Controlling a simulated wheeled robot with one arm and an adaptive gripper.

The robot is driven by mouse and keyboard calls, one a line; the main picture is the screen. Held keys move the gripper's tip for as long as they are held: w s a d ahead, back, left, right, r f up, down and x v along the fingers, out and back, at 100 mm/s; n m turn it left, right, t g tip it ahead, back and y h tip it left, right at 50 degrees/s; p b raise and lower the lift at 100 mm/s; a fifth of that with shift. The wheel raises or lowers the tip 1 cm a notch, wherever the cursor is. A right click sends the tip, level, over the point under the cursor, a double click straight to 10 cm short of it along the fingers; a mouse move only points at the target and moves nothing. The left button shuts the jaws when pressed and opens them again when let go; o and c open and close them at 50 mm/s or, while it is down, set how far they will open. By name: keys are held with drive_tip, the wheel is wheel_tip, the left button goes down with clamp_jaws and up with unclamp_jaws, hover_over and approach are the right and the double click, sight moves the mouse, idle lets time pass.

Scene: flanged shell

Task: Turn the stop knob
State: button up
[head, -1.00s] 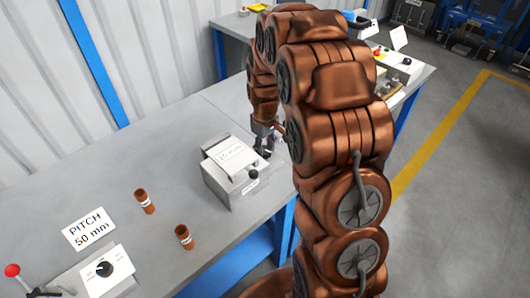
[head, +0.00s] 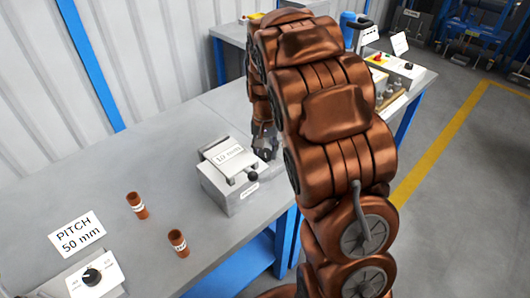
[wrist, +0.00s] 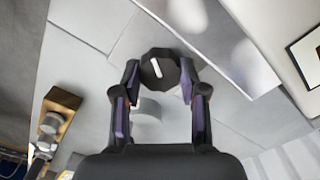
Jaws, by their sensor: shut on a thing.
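A grey box (head: 231,186) stands near the bench's front edge in the head view. A white label reading "10 mm" (head: 228,156) is on its top, and a black ball (head: 252,173) is at its front. My gripper (head: 266,150) is at the box's right side, partly hidden by my arm. In the wrist view, a dark faceted knob (wrist: 159,69) with a slanted white mark sits between the fingertips of my gripper (wrist: 160,76), which are shut on it. I cannot make out this knob in the head view.
A wooden block with grey pegs (wrist: 62,98) shows in the wrist view.

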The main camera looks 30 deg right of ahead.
sight(265, 153)
drive_tip(key=shift+m, duration=1)
drive_tip(key=o, duration=1.1)
drive_tip(key=shift+o, duration=0.2)
wheel_tip(265, 153, up, 12)
